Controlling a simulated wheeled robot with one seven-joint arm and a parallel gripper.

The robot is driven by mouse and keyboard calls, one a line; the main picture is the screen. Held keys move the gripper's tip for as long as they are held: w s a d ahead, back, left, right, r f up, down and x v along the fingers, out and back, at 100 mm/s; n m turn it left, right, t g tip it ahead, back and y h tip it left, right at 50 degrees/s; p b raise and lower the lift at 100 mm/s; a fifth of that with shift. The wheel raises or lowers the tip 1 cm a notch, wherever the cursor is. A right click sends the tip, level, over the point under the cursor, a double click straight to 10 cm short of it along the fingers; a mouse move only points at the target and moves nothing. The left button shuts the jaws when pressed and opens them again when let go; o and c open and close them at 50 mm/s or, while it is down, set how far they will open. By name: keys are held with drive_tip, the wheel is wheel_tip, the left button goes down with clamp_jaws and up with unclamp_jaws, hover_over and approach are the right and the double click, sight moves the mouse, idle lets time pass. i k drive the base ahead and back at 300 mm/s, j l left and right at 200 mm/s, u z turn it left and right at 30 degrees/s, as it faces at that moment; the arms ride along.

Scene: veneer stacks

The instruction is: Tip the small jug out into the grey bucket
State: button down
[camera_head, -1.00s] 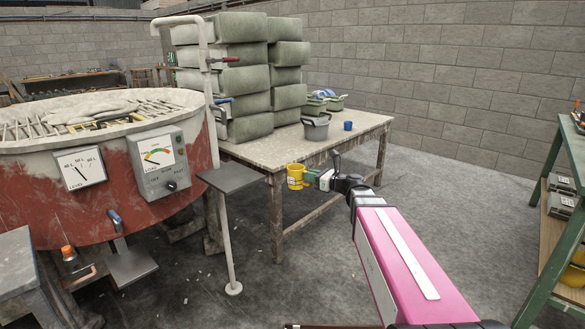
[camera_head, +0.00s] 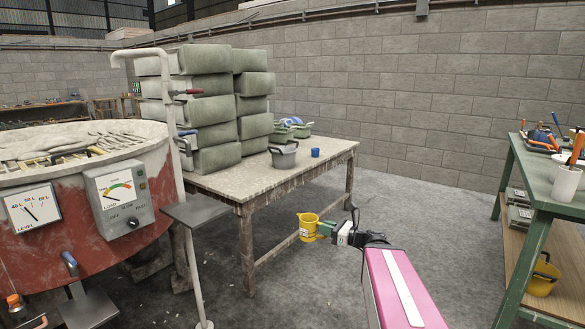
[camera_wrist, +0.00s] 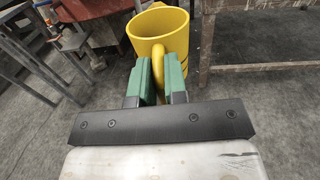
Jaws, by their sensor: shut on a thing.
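The small jug is yellow (camera_head: 308,227) and hangs upright in the air in front of the table, below the tabletop's height in the head view. My gripper (camera_head: 325,229) is shut on its handle. In the wrist view my gripper's green fingers (camera_wrist: 160,80) pinch the handle of the jug (camera_wrist: 158,24), whose open rim shows; its contents cannot be made out. The grey bucket (camera_head: 284,157) stands on the table near its far right part, well away from the jug.
The worn table (camera_head: 230,180) also bears tall stacks of grey-green blocks (camera_head: 215,135), a blue cup (camera_head: 315,153) and green containers (camera_head: 290,128). A red drum machine (camera_head: 85,220) with gauges stands left. A green shelf bench (camera_head: 545,190) stands right. The floor between is open.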

sight(283, 157)
drive_tip(key=i+l, duration=0.65)
drive_tip(key=i, duration=0.15)
drive_tip(key=i+l, duration=0.7)
drive_tip(key=i, duration=0.15)
drive_tip(key=i+l, duration=0.65)
drive_tip(key=i, duration=0.15)
